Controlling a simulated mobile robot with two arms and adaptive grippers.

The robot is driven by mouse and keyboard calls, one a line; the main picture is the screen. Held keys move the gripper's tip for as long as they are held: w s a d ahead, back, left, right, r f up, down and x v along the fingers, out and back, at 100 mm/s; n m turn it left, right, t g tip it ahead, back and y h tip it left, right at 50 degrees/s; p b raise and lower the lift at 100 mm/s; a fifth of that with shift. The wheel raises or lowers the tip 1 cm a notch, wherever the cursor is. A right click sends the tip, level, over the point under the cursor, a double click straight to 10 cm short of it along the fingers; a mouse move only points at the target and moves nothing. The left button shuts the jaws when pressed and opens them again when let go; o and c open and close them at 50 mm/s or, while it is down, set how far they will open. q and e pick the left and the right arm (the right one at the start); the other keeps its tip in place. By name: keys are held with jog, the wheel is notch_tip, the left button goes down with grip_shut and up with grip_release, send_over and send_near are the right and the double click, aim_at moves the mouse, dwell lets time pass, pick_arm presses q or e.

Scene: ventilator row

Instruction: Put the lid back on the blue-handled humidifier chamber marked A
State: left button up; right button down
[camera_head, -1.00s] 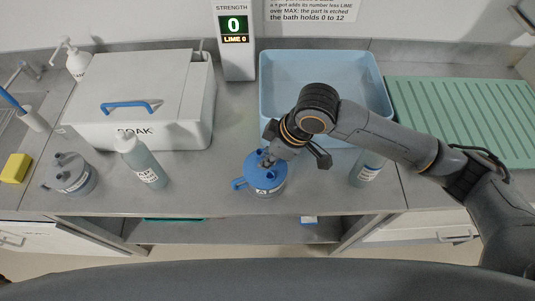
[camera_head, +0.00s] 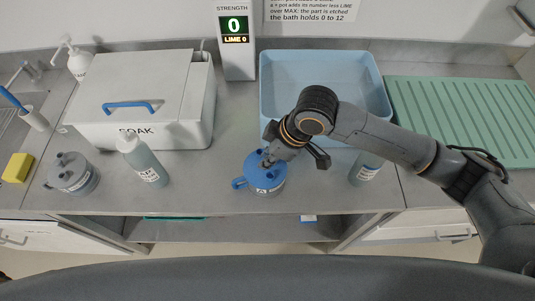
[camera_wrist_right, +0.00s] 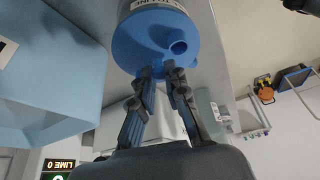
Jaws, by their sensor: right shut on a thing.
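The blue-handled humidifier chamber marked A (camera_head: 266,189) stands upright near the counter's front edge, its blue handle (camera_head: 239,183) to the left. Its blue lid (camera_head: 255,172) is on top of it; I cannot tell whether it is fully seated. My right gripper (camera_head: 266,162) comes down from the upper right and is shut on a raised part of the lid. In the right wrist view, the fingers (camera_wrist_right: 160,82) meet at the edge of the blue lid (camera_wrist_right: 143,48), with the labelled body behind it. My left gripper is not in view.
A grey lidded pot (camera_head: 72,175) and a labelled bottle (camera_head: 145,163) stand left, before the white SOAK box (camera_head: 180,130). A blue basin (camera_head: 280,65) and green drainer (camera_head: 465,115) lie behind. The display (camera_head: 235,30) reads 0.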

jog(key=shift+p, duration=0.5)
dwell(0.7)
jog(key=shift+f, duration=0.1)
jog(key=c, duration=0.8)
grip_release()
notch_tip(320, 180, up, 5)
jog(key=p, duration=0.5)
jog(key=shift+f, duration=0.1)
jog(key=shift+r+p, duration=1.15)
jog(key=shift+p, duration=0.15)
